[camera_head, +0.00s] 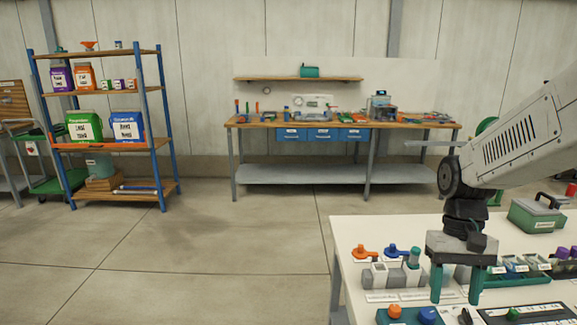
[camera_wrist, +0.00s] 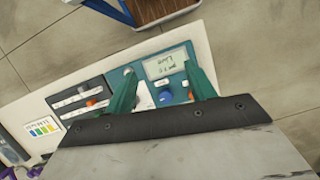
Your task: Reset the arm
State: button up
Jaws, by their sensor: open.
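My arm reaches in from the right in the head view, over the white table (camera_head: 345,232). My gripper (camera_head: 455,299) points down with its two green fingers apart and nothing between them. The fingers hide parts of the panel. I cannot tell whether they touch it.
Orange and blue valve handles (camera_head: 366,252) stand left of the gripper. A green tray (camera_head: 520,272) and a green case (camera_head: 536,215) are to its right. A workbench (camera_head: 345,122) and a loaded shelf rack (camera_head: 160,130) stand behind. The floor between is clear.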

jog(key=s+a+r+t, duration=0.2)
jog(key=s+r, duration=0.2)
jog(key=s, duration=0.3)
jog(key=s+a+r+n+t, duration=0.1)
jog(key=s+a+r+t, duration=0.1)
jog(key=s, duration=0.5)
jog(key=shift+s+a+r+n+t+h, duration=0.15)
jog(key=shift+s+r+n+t+h, duration=0.25)
jog(key=shift+r, duration=0.65)
